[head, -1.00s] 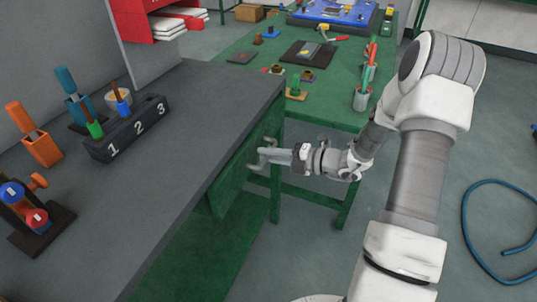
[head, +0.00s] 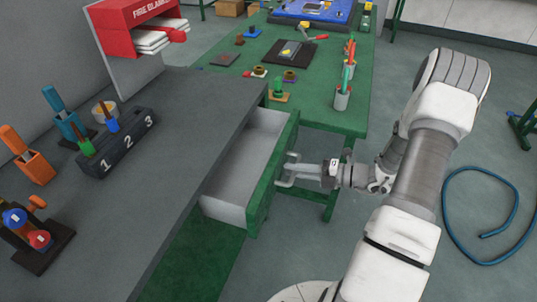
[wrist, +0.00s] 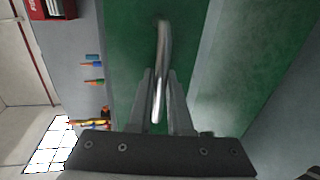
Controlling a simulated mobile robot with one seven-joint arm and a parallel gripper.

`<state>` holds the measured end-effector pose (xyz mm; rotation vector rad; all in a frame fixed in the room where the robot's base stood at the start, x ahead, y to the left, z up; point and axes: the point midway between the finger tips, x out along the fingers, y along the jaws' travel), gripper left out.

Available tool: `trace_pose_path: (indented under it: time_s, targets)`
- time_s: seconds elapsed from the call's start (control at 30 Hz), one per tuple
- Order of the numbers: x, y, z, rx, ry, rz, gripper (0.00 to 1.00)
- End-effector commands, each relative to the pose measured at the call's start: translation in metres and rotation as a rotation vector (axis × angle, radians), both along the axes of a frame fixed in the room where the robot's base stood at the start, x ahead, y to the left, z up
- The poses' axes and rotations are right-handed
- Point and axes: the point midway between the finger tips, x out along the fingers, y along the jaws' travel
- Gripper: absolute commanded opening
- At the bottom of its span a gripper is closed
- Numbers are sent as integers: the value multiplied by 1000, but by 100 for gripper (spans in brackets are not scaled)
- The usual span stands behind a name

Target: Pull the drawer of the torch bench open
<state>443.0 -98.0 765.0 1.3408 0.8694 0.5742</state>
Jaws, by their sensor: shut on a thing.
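The torch bench (head: 190,105) has a dark grey top and a green frame. Its drawer (head: 250,160) stands pulled out on the right side, with a green front and a light grey inside that looks empty. My gripper (head: 287,174) is at the drawer front, shut on the metal bar handle (wrist: 161,75). In the wrist view the handle runs between the two fingers of my gripper (wrist: 160,105), against the green drawer front (wrist: 135,45). In the head view the fingers partly hide the handle.
A numbered block (head: 117,142), orange holder (head: 33,165) and valve stand (head: 38,240) sit on the bench top. A green table (head: 310,110) with tools and cups stands behind the drawer. A blue hose (head: 447,205) lies on the floor at right.

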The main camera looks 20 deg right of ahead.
Motion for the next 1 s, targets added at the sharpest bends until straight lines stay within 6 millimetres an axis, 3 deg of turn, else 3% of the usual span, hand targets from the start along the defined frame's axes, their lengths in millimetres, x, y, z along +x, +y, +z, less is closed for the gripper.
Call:
trace_pose_path:
  time_s: [0.03,0.2,0.5,0.7,1.0]
  targets:
    - [-10,-16,5,1,3,-7,0]
    - [-42,-59,3,0,1,-4,0]
    - [-82,-113,0,0,1,-1,0]
    - [-94,-130,0,1,1,0,0]
    - [-97,-134,0,1,0,1,0]
